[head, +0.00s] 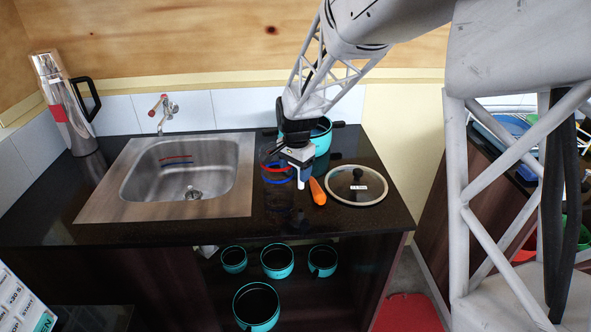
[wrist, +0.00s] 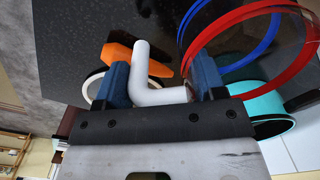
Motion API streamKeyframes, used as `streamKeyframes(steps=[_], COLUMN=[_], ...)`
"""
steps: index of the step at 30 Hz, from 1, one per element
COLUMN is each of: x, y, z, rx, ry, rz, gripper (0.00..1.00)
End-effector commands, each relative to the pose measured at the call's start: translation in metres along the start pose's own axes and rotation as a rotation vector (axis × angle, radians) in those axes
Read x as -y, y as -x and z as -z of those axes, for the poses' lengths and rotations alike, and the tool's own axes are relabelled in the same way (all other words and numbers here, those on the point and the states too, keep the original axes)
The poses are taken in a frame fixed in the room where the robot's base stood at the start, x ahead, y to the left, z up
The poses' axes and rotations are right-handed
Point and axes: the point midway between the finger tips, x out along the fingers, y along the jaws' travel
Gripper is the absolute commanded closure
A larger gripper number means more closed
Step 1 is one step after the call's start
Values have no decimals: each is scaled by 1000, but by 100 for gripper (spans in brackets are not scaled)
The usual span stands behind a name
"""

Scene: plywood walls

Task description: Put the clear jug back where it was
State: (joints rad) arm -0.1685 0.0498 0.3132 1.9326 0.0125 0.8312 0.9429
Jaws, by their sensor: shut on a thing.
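The clear jug (head: 276,170) is see-through, with a red band and a blue band and a white handle. It is on the right part of the dark counter, between the sink and the glass lid. My gripper (head: 299,164) is above and beside it, shut on the white handle. In the wrist view the handle (wrist: 148,75) passes between the two blue fingers, and the jug's bands (wrist: 212,38) are at the upper right. I cannot tell whether the jug's base touches the counter.
An orange object (head: 317,191) and a round glass lid (head: 356,185) lie right of the jug. A teal pot (head: 322,138) stands close behind. A steel sink (head: 125,195) with a tap (head: 162,110) is left; a steel flask (head: 65,105) stands beyond it. Several teal pots (head: 257,306) are below the counter.

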Motion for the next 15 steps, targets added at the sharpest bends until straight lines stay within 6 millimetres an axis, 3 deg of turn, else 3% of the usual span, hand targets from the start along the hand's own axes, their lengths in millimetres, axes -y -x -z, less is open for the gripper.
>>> streamKeyframes(steps=[10,11,15], x=[0,0,0], y=[-2,-3,-3], z=[0,0,0], rx=[0,0,0], ry=[0,0,0], rz=[0,0,0], gripper=[100,35,13])
